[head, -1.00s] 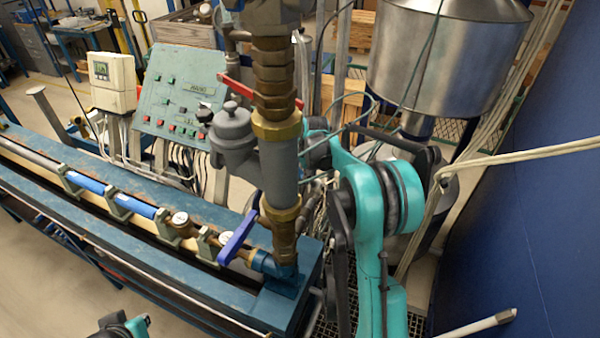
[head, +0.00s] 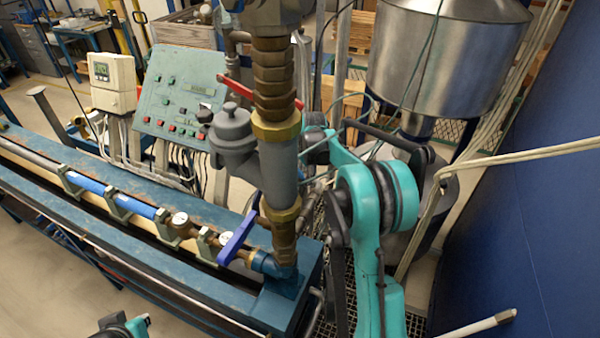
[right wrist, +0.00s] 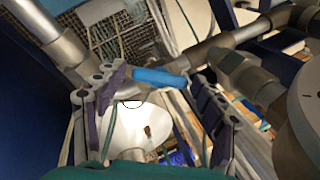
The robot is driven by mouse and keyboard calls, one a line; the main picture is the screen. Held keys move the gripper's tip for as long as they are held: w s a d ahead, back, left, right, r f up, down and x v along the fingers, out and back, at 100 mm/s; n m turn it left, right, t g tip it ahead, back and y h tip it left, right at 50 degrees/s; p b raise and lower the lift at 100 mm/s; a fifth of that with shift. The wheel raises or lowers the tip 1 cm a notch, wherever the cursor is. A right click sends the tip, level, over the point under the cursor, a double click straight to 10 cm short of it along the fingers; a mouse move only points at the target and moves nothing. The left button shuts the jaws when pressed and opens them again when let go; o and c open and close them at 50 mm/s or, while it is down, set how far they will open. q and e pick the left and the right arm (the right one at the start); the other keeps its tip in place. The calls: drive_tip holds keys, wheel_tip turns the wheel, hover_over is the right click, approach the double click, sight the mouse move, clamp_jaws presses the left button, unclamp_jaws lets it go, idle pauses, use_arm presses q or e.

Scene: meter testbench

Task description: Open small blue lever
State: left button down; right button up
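A small light-blue lever (right wrist: 160,77) shows in the right wrist view, lying roughly level across the gap between the fingertips. My right gripper (right wrist: 158,84) is open, with one finger on each side of the lever. I cannot tell whether either fingertip touches it. I cannot make out this lever in the head view, where pipes and my right arm cover that area. A larger dark-blue lever (head: 238,238) sits at the foot of the vertical pipe. A teal and black part of my left arm shows at the bottom edge; its finger opening cannot be made out.
The vertical brass and grey pipe (head: 277,175) stands left of my right arm, with a red lever (head: 236,88) on it. A green control panel (head: 180,95) and a steel tank (head: 445,60) stand behind. A blue wall (head: 530,210) bounds the right side.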

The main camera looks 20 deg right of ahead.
sight(304, 177)
drive_tip(key=v, duration=0.7)
drive_tip(key=shift+r, duration=0.2)
